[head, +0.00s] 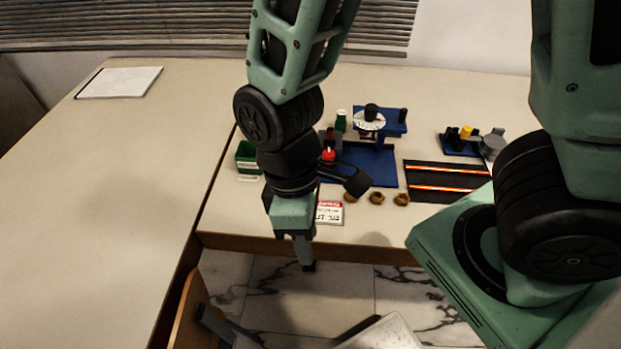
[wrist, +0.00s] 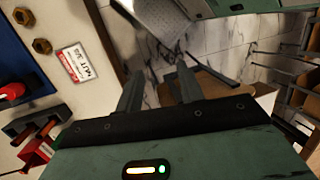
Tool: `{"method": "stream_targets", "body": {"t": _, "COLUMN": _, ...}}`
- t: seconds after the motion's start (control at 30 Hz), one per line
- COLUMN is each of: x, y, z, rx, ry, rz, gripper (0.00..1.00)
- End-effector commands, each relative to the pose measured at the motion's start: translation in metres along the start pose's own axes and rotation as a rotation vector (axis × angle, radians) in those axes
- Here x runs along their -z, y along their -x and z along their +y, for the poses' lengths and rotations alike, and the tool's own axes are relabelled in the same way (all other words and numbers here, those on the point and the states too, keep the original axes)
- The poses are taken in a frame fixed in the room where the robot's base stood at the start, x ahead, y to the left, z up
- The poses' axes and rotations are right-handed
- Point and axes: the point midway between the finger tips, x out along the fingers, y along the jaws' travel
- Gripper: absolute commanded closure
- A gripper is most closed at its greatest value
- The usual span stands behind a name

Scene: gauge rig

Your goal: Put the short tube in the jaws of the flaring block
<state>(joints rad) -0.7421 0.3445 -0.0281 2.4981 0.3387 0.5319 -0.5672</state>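My gripper (head: 307,264) hangs just beyond the front edge of the table, over the tiled floor. In the wrist view my gripper (wrist: 160,72) has its two fingers apart with nothing between them. Two thin copper-orange lines, possibly tubes (head: 445,179), lie on a dark tray at the right of the table; which is the short tube I cannot tell. I cannot identify the flaring block for certain. A dark, jaw-like tool (wrist: 35,124) with red parts shows at the left of the wrist view. My arm partly hides this area in the head view.
Several brass nuts (head: 376,198) and a white-and-red label card (head: 329,212) lie near the front edge. A blue stand with a dial (head: 369,121) stands behind. A green bin (head: 247,157) is at left. The left table (head: 110,200) is mostly clear. A chair (head: 188,315) stands below.

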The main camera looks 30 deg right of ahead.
Motion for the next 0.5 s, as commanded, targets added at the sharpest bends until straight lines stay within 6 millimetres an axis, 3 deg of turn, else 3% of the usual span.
{"method": "stream_targets", "body": {"t": 0.03, "x": -0.001, "y": 0.021, "z": -0.004, "rx": -0.003, "ry": -0.037, "rz": 0.047, "gripper": 0.62}}
{"method": "stream_targets", "body": {"t": 0.2, "x": -0.013, "y": 0.069, "z": -0.014, "rx": -0.058, "ry": -0.166, "rz": 0.150, "gripper": 0.62}}
{"method": "stream_targets", "body": {"t": 0.33, "x": -0.022, "y": 0.090, "z": -0.017, "rx": -0.112, "ry": -0.240, "rz": 0.200, "gripper": 0.62}}
{"method": "stream_targets", "body": {"t": 0.5, "x": -0.029, "y": 0.100, "z": -0.017, "rx": -0.147, "ry": -0.286, "rz": 0.225, "gripper": 0.62}}
